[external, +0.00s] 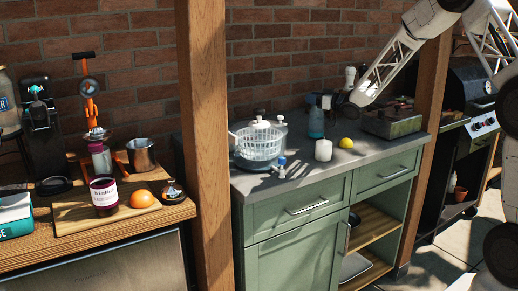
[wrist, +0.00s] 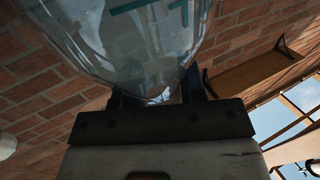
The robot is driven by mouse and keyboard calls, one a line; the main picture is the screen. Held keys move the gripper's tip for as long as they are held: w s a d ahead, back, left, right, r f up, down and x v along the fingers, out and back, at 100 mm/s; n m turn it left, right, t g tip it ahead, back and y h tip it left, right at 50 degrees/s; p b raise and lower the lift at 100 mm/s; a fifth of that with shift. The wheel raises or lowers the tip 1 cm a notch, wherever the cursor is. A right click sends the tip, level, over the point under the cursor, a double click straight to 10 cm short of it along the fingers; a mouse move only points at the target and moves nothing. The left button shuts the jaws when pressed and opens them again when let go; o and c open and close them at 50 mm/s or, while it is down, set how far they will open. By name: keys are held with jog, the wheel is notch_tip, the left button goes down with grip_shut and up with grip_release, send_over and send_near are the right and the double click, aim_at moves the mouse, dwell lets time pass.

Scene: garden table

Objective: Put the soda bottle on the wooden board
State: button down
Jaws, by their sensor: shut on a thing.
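A clear bottle with teal lettering, which I take as the soda bottle (wrist: 150,35), fills the top of the wrist view. My gripper (wrist: 157,95) is shut on it at its rounded lower end in that view. In the external view my gripper (external: 338,100) is small and dark above the grey counter; I cannot clearly make out the held bottle there. The wooden board (external: 70,222) lies on the left wooden counter, far from my gripper. It bears a dark jar with a pale label (external: 104,196) and an orange (external: 142,198).
A wooden post (external: 208,150) stands between the two counters. A white colander (external: 258,145), white candle (external: 323,150), lemon (external: 346,142) and blue bottle (external: 316,124) stand on the grey counter. A metal pot (external: 141,154) and orange juicer (external: 91,105) stand behind the board.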

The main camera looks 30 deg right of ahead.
jog(key=shift+s+r, duration=0.1)
jog(key=shift+r, duration=1.35)
jog(key=s+a+r, duration=0.1)
jog(key=s, duration=1.4)
jog(key=shift+s+a+r, duration=0.2)
jog(key=shift+s+a, duration=0.05)
jog(key=shift+a, duration=0.05)
jog(key=shift+s, duration=0.1)
dwell(0.7)
